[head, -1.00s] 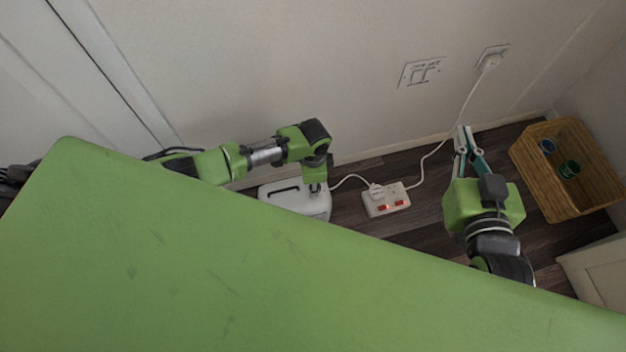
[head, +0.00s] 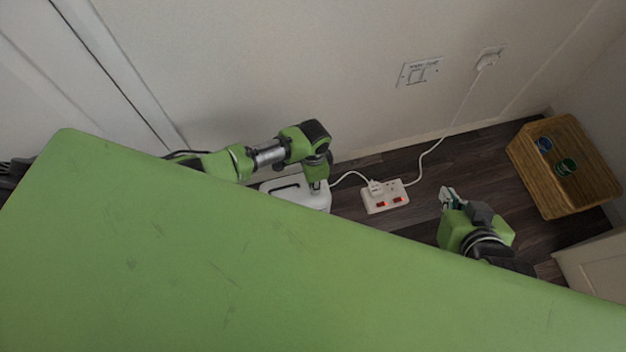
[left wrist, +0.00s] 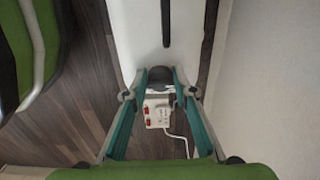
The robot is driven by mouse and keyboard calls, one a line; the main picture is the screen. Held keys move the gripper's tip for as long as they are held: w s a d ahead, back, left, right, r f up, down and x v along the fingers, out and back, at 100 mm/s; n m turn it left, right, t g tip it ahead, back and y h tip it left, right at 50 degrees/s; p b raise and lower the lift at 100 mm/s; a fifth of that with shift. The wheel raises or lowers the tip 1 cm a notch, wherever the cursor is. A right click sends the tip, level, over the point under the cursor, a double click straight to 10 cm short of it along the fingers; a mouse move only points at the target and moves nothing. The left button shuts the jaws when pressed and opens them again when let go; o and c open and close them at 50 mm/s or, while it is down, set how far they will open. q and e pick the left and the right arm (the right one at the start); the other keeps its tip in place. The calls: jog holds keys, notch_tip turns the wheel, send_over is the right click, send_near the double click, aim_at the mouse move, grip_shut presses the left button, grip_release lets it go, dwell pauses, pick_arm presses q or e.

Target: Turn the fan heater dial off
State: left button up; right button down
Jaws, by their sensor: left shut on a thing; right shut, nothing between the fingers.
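The white fan heater (head: 291,190) stands on the dark wood floor by the wall, partly hidden by my left arm and the green surface in front. A dark handle slot shows on its top. In the left wrist view its white top (left wrist: 140,32) carries a round black dial (left wrist: 160,74). My left gripper (left wrist: 160,80) is shut on the dial, one finger on each side. In the head view the left gripper (head: 318,190) reaches down at the heater's right end, and the dial is hidden. My right gripper (head: 447,196) is shut and empty above the floor, right of the heater.
A white power strip (head: 385,197) with red lit switches lies right of the heater, with white cables running to a wall socket (head: 490,56). A wicker basket (head: 590,190) with blue and green items stands at the far right.

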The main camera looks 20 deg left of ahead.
pick_arm(q)
jog(key=o, duration=1.1)
jog(key=shift+c, duration=0.2)
notch_tip(320, 180, up, 12)
